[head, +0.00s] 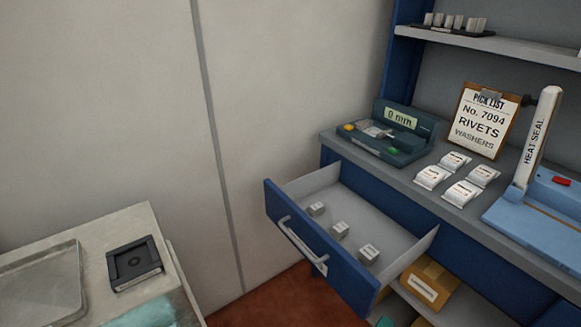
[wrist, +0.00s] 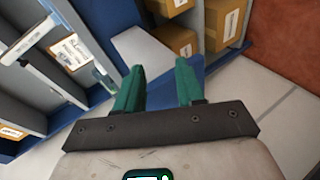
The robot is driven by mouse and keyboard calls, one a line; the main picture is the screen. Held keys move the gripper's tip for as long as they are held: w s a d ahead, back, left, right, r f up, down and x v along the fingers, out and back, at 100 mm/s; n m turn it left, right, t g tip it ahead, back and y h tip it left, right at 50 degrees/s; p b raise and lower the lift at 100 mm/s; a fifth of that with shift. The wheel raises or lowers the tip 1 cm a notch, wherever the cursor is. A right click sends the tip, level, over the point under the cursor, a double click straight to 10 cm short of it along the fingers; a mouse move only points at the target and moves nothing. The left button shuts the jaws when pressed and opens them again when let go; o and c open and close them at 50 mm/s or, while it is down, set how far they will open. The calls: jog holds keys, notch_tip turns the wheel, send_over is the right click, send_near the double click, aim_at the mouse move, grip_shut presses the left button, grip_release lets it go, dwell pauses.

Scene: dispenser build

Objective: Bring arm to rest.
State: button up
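My gripper (wrist: 157,90) shows in the wrist view with its two green fingers spread apart and nothing between them. In that view it hangs in free air, with the blue cabinet (wrist: 105,30) and a pale panel (wrist: 143,50) beyond the fingers. The head view does not show my arm or gripper.
An open blue drawer (head: 318,262) juts out, holding three small white boxes. On the counter are a green device (head: 390,140), several white packets (head: 456,161), a pick-list clipboard (head: 480,120) and a heat sealer (head: 545,200). A side table (head: 130,225) bears a metal tray (head: 42,298) and black device (head: 134,262).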

jog(key=s+d+f+m+g+y+p, duration=0.1)
jog(key=s+d+f+m+g, duration=0.15)
jog(key=s+d, duration=0.25)
jog(key=s+d+f+m+g+y, duration=0.2)
jog(key=s+d+f+g, duration=0.1)
jog(key=s+d, duration=0.1)
jog(key=s+d+m+g+y+p, duration=0.1)
jog(key=s+y, duration=0.4)
jog(key=s, duration=0.7)
jog(key=shift+s+d+f+m+g+p, duration=0.2)
jog(key=shift+d+f+m+g+p, duration=0.2)
jog(key=shift+m+g, duration=0.75)
